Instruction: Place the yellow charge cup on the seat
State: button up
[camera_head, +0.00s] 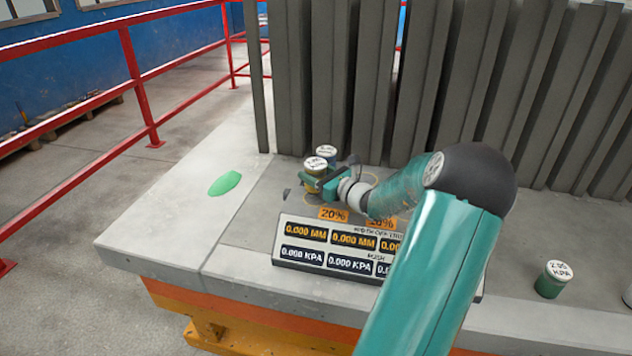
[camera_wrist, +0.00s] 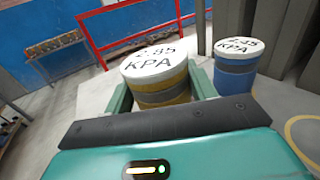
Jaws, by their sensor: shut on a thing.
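The yellow charge cup (camera_wrist: 163,92) has a white lid with dark writing that ends in KPA. My gripper (camera_wrist: 160,98) is shut on it, with one teal finger on each side. In the head view the yellow cup (camera_head: 314,170) is upright in my gripper (camera_head: 318,180), above the grey slab near the front panel. Ring outlines mark the slab; part of one ring (camera_head: 311,201) shows below the cup, behind the 20% sign. My gripper and the cup hide part of it. I cannot tell whether the cup's base touches the slab.
A blue cup (camera_wrist: 236,66) stands close to the right of the yellow cup. Tall grey panels (camera_head: 330,80) stand behind. A display box (camera_head: 335,248) with zero readings is in front. A green cup (camera_head: 552,281) stands far right. A green patch (camera_head: 225,183) lies left on clear slab.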

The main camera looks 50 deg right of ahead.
jog(key=shift+f, duration=1.45)
jog(key=shift+f, duration=0.1)
jog(key=o, duration=1.3)
jog(key=shift+f, duration=0.1)
jog(key=shift+c, duration=0.2)
jog(key=shift+s, duration=0.1)
